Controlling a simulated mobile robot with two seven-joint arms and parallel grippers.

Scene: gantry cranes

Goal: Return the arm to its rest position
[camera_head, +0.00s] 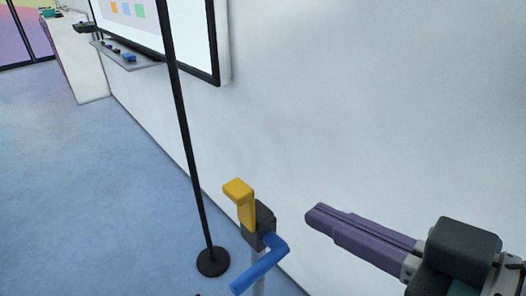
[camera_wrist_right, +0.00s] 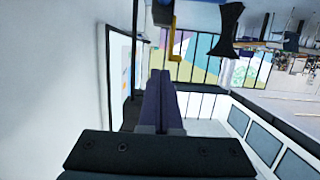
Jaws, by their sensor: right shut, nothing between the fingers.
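My right gripper (camera_head: 318,216) comes in from the right in the head view, in front of the white wall. Its purple fingers are together and hold nothing; they also show shut in the wrist view (camera_wrist_right: 160,80). A stand with a dark block (camera_head: 259,222), a yellow crank handle (camera_head: 240,200) and a blue crank handle (camera_head: 262,262) is to the left of the fingertips, with a gap between them in the picture. My left gripper is not in view.
A thin black pole (camera_head: 187,140) on a round base (camera_head: 213,262) stands left of the cranks. A whiteboard (camera_head: 185,30) with a marker ledge (camera_head: 128,58) is on the wall (camera_head: 340,100). The blue floor (camera_head: 80,190) at left is clear. A white cabinet (camera_head: 77,60) stands farther back.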

